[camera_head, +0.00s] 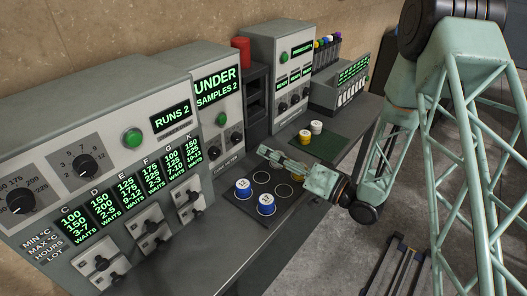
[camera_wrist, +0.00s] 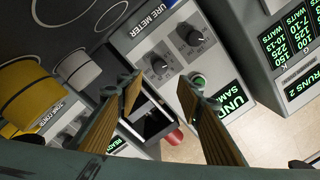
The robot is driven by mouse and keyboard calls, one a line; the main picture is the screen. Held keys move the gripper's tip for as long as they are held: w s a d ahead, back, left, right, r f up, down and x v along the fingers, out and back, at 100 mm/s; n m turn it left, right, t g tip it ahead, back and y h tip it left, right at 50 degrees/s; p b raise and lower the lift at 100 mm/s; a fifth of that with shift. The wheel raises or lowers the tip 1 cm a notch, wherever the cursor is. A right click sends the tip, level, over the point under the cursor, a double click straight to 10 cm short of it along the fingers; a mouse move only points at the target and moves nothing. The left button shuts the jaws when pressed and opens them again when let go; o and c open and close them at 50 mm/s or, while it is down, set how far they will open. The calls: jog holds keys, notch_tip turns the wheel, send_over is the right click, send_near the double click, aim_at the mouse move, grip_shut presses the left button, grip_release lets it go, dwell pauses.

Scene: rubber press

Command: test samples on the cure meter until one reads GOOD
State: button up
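The cure meter (camera_head: 217,105) has a screen (camera_head: 217,88) reading "UNDER" and "SAMPLES 2", with a green button (camera_head: 222,118) below. In the wrist view its panel (camera_wrist: 165,45) shows upside down. My gripper (camera_head: 262,152) is in front of the cure meter, above the dark bench. In the wrist view its fingers (camera_wrist: 160,78) are spread, with nothing between them. A yellow sample (camera_head: 305,136) and a white sample (camera_head: 316,127) stand on or beside a green mat (camera_head: 330,147).
A large cabinet (camera_head: 110,150) at left shows "RUNS 2" and several recipe columns. A black open unit (camera_head: 255,90) with a red cylinder (camera_head: 240,50) stands right of the cure meter. Another panel (camera_head: 285,60) and a switch box (camera_head: 335,95) stand behind. Several small coloured items (camera_head: 327,42) stand behind these.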

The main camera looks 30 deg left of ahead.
jog(key=shift+d, duration=0.45)
